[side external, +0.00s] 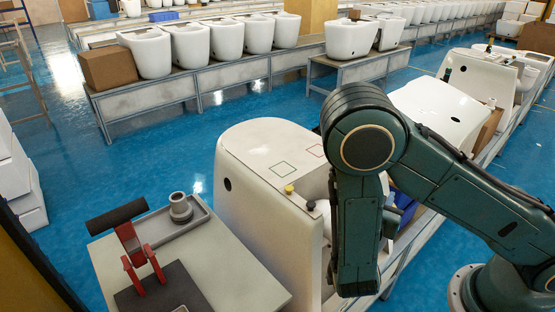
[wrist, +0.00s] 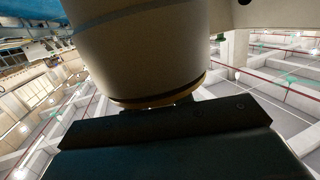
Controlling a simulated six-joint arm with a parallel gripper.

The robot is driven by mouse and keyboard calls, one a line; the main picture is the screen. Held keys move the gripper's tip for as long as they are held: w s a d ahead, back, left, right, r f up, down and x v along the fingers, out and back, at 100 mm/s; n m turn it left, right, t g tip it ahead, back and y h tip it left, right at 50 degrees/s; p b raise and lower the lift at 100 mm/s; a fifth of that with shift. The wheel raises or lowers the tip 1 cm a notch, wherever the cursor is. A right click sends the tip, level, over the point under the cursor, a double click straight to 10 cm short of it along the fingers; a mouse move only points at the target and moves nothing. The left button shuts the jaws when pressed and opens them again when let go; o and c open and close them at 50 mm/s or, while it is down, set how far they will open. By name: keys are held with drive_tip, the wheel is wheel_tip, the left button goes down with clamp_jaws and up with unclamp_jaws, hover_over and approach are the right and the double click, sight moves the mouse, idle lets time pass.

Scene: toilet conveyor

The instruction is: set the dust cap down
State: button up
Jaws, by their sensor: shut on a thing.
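My gripper shows in the wrist view as a wide dark block (wrist: 165,122) at the bottom. It is shut, and what lies between the jaws is mostly hidden. I take it to be the dust cap, but its shape does not show. A big cream rounded body (wrist: 140,50) with an orange-brown lower rim fills the space just beyond the jaws; I cannot tell whether they touch it. In the side external view my forearm hides the gripper. The near white toilet unit (side external: 265,200) has a green and a red outlined square on top.
A grey bench (side external: 215,265) at the lower left holds a red clamp stand (side external: 138,255) and a tray (side external: 190,225) with a grey round fitting (side external: 180,207). More toilets line the conveyor (side external: 180,92) behind. The unit's flat top around the squares is clear.

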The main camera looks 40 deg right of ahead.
drive_tip(key=shift+f, duration=0.25)
drive_tip(key=o, duration=1)
drive_tip(key=shift+c, duration=0.2)
drive_tip(key=shift+r, duration=0.2)
drive_tip(key=shift+a+r, duration=0.1)
drive_tip(key=shift+a, duration=0.05)
drive_tip(key=v, duration=0.7)
drive_tip(key=shift+r, duration=0.15)
